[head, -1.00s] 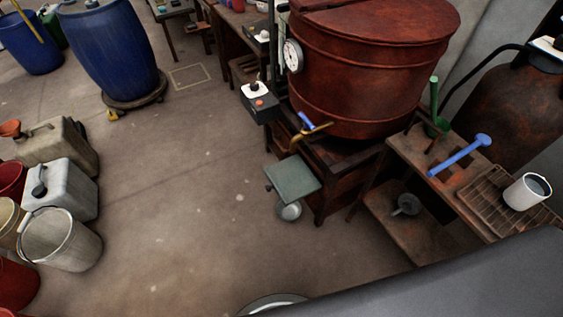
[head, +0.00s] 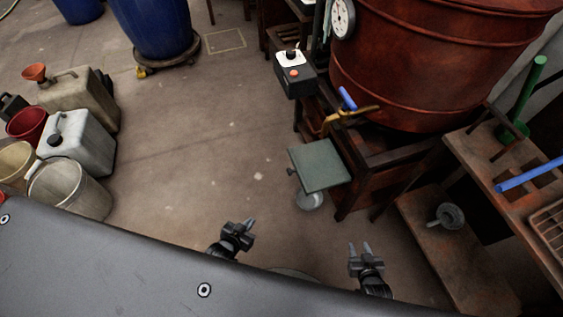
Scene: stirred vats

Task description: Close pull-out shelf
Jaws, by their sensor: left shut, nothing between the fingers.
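The pull-out shelf (head: 320,166) is a flat grey-green plate. It sticks out to the left from the dark stand (head: 372,172) under the rusty red vat (head: 425,65), with a small knob at its left edge. My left gripper (head: 243,226) is shut and empty, below and left of the shelf, apart from it. My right gripper (head: 360,248) is below and slightly right of the shelf, also apart from it. Its two fingers show a gap with nothing between them, so it looks open.
A round metal pan (head: 309,200) sits below the shelf. A brass tap with a blue handle (head: 347,98) and a control box (head: 293,75) are above it. A wooden bench (head: 525,190) stands right. Canisters and buckets (head: 70,188) stand left; the floor between is clear.

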